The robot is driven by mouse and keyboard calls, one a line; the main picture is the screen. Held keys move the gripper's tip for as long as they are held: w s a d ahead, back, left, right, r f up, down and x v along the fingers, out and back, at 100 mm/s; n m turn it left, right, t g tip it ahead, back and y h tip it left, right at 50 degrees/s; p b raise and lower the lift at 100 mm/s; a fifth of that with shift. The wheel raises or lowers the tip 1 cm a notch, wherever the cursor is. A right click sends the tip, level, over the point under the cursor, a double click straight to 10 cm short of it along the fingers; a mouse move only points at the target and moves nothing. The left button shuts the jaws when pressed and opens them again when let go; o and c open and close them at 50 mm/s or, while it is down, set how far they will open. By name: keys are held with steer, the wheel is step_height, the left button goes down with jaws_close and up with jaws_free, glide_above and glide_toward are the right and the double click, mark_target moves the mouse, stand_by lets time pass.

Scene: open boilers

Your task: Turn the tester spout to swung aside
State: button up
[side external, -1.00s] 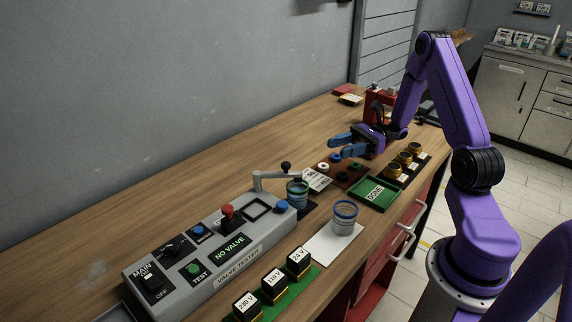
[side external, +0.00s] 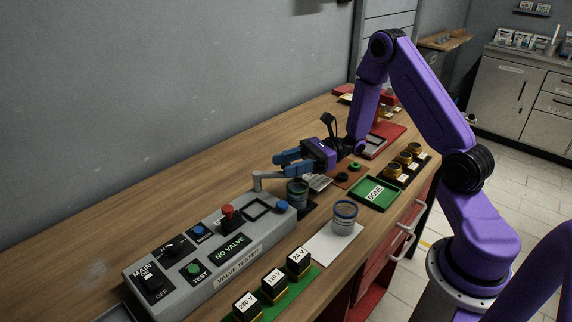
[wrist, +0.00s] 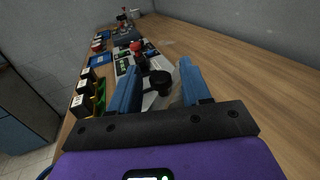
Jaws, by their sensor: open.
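The tester spout (side external: 265,180) is a grey bent arm on a post at the right end of the valve tester (side external: 215,250). Its outer end reaches right, over the blue-banded cylinder (side external: 298,195). My gripper (side external: 281,163) is open above that outer end and hides the spout's black knob in the side view. In the wrist view a round black knob (wrist: 160,78) shows between the two blue fingers (wrist: 161,64), with a gap on either side. I cannot tell whether either finger touches it. The tester display reads NO VALVE.
A second banded cylinder (side external: 344,214) stands on a white sheet (side external: 325,245). Black labelled blocks (side external: 273,281) stand on a green strip in front of the tester. A green DONE tray (side external: 371,203) lies to the right. The bench behind the tester is clear.

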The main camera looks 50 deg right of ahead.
steer(key=shift+w+a, duration=0.15)
steer(key=shift+a, duration=0.3)
jaws_close()
